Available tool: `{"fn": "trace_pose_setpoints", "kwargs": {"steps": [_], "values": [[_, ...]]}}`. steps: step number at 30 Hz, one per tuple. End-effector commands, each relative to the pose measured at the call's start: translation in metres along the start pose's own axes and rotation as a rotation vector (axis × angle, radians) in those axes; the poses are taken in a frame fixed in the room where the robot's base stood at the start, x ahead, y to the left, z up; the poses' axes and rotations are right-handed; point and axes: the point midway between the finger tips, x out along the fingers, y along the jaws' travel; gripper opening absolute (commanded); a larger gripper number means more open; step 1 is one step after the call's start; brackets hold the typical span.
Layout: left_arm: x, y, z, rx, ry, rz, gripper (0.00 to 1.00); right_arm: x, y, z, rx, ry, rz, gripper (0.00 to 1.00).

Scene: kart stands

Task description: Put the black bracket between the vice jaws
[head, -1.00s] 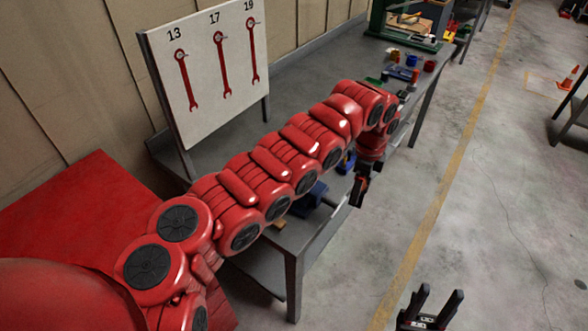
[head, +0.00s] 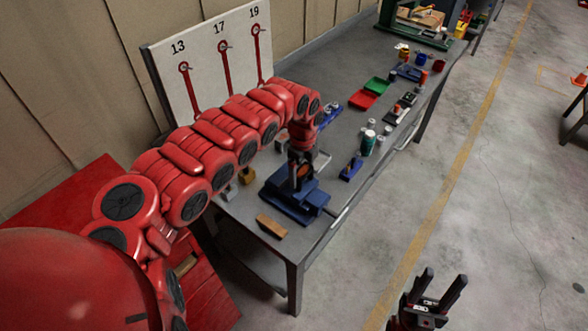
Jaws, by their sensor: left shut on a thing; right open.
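The blue vice (head: 284,207) is fixed on the near end of the grey workbench. My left gripper (head: 301,170) is directly over the vice, pointing down, and is shut on the black bracket. The bracket is a small dark shape that blends with the dark fingers, and its outline is hard to make out. The vice jaws are largely hidden behind the gripper, so I cannot tell whether the bracket is between them or just above them. My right gripper (head: 442,278) is open and empty over the floor at the lower right, away from the bench.
The grey workbench (head: 352,115) holds a wooden block (head: 271,227), a red tray (head: 362,100), a green tray (head: 377,85), a green bottle (head: 368,143) and a blue tool (head: 351,169). A wrench board (head: 205,75) stands behind my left arm.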

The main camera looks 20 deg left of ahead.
Motion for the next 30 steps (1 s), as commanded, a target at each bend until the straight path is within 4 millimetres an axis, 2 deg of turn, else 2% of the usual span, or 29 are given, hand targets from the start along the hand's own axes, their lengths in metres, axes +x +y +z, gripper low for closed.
{"fn": "trace_pose_setpoints", "kwargs": {"steps": [1, 6, 11, 16, 28, 29, 30], "values": [[-0.004, 0.000, 0.009, -0.002, 0.001, -0.002, 0.00, 0.008, 0.000, -0.001, 0.000, 0.000, 0.000, 0.50], [0.001, 0.001, 0.025, 0.002, -0.001, -0.004, 0.00, 0.012, 0.001, -0.002, 0.000, 0.000, 0.000, 0.50], [0.018, 0.004, 0.024, 0.003, 0.005, 0.005, 0.00, 0.026, 0.001, -0.004, 0.000, 0.000, 0.000, 0.50], [0.036, 0.002, 0.025, 0.001, 0.001, -0.001, 0.00, 0.031, 0.002, -0.005, 0.000, 0.000, 0.000, 0.50], [0.043, 0.002, 0.027, 0.000, -0.001, -0.002, 0.00, 0.026, 0.001, -0.004, 0.000, 0.000, 0.000, 0.50], [0.041, 0.002, 0.027, 0.000, -0.001, -0.002, 0.93, 0.027, 0.001, -0.005, 0.000, 0.000, 0.000, 0.50], [0.041, 0.002, 0.027, 0.000, -0.001, -0.002, 1.00, 0.028, 0.001, -0.005, 0.000, 0.000, 0.000, 0.50]]}}
